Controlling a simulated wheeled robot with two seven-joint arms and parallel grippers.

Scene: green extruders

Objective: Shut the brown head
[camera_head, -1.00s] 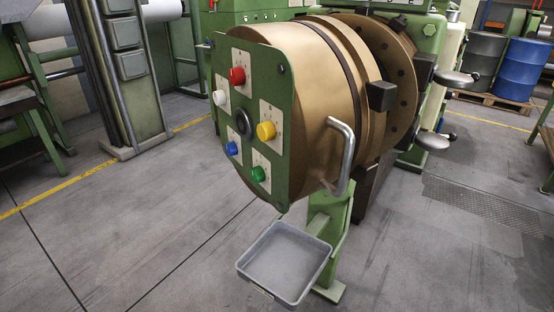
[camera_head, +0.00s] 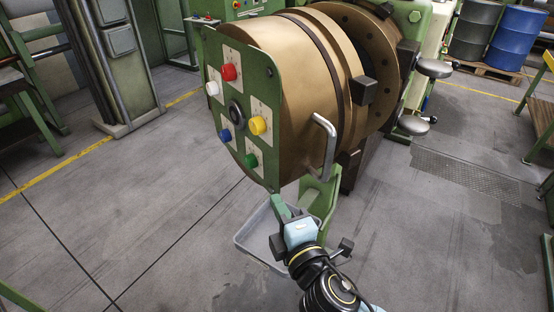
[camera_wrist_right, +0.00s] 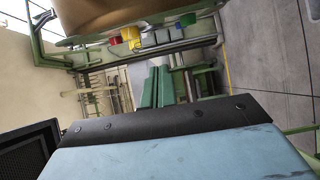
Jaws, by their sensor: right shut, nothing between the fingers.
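The brown head (camera_head: 300,90) is a large bronze-coloured drum with a green front panel (camera_head: 207,55) of coloured knobs and a metal bar handle (camera_head: 324,145) on its right side. Behind it is a brown flange (camera_head: 378,40) with bolt holes; its face shows at an angle beside the drum, with a gap between them. My right gripper (camera_head: 279,204) is shut and empty, below the panel and lower left of the handle. My left gripper is out of view.
A grey tray (camera_head: 246,238) lies under the head, partly behind my right gripper. A green support post (camera_head: 318,200) stands beside it. Round-ended levers (camera_head: 433,68) stick out at the right. Blue barrel (camera_head: 515,45) stands far right. Floor at left is open.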

